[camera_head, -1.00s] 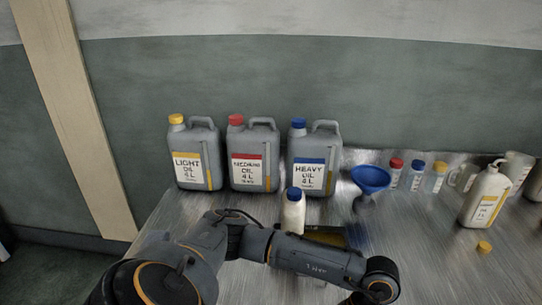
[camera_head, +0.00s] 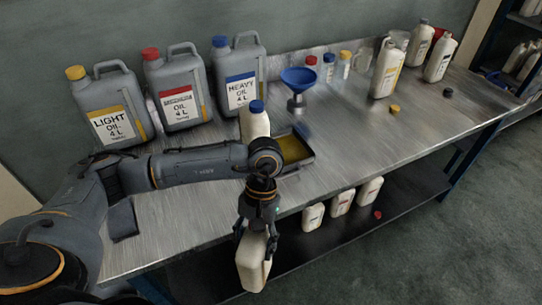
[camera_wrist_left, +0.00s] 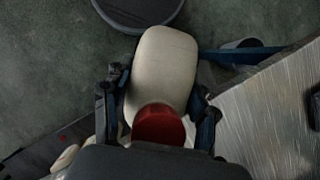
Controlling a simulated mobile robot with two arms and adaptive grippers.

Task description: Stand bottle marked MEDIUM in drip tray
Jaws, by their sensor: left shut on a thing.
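My left gripper (camera_head: 256,236) is shut on a cream bottle (camera_head: 252,268), which hangs below it in front of the table's front edge, slightly tilted. In the left wrist view the same bottle (camera_wrist_left: 165,70) has a red cap (camera_wrist_left: 158,125) towards the camera, and my left gripper's fingers (camera_wrist_left: 158,108) lie on both sides of it. Its label is hidden. The drip tray (camera_head: 293,168), dark with a yellowish inside, lies on the table beyond the gripper, partly hidden by my arm. A blue-capped bottle (camera_head: 254,124) stands at its left end; whether inside or beside it I cannot tell. My right gripper is out of view.
Three grey oil canisters stand behind, LIGHT (camera_head: 113,110), MEDIUM (camera_head: 178,95) and HEAVY (camera_head: 238,75). A blue funnel (camera_head: 298,78) stands behind the tray. More bottles (camera_head: 387,72) stand right, beside a loose yellow cap (camera_head: 394,108). The lower shelf (camera_head: 400,205) holds several bottles.

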